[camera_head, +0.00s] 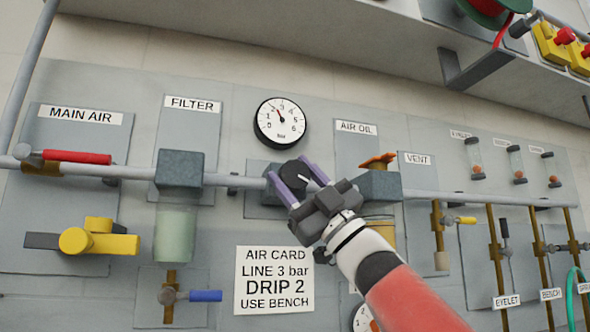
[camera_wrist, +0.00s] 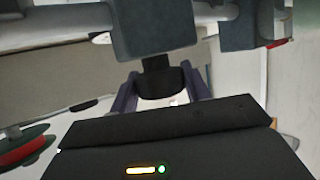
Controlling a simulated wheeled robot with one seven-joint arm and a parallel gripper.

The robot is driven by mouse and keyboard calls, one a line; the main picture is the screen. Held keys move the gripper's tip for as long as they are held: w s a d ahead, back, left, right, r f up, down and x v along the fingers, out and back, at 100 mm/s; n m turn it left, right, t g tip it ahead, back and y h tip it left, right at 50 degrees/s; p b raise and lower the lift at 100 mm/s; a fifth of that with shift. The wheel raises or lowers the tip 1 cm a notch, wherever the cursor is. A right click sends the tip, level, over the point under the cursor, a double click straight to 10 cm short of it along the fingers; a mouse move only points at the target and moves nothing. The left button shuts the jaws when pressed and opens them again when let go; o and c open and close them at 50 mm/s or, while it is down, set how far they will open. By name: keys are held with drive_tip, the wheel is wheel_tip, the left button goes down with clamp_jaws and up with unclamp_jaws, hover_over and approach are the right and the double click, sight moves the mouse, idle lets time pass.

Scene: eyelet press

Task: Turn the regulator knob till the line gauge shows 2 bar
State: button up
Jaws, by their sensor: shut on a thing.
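The regulator knob (camera_head: 291,175) is a dark round knob on the regulator on the grey panel, partly hidden by my gripper. My gripper (camera_head: 286,170) has its two purple fingers on either side of the knob and is shut on it. In the wrist view the black knob (camera_wrist: 160,82) sits between the fingers, below the dark regulator body (camera_wrist: 155,32). The line gauge (camera_head: 280,122) is a white dial with a black rim above the regulator. Its needle points up and slightly left, between 2 and 3.
An air card (camera_head: 274,280) below reads line 3 bar, drip 2. The filter (camera_head: 177,225) is at left, beside a red-handled main air valve (camera_head: 78,157). The air oil unit (camera_head: 380,186) stands close to the right of my gripper. Vent valves and pipes are farther right.

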drive_tip(key=shift+n+g, duration=1)
drive_tip(key=shift+g, duration=0.1)
drive_tip(key=o, duration=1)
drive_tip(key=b+v, duration=0.2)
drive_tip(key=v, duration=0.5)
drive_tip(key=shift+s+d+f+b, duration=0.15)
drive_tip(key=shift+d+b, duration=0.2)
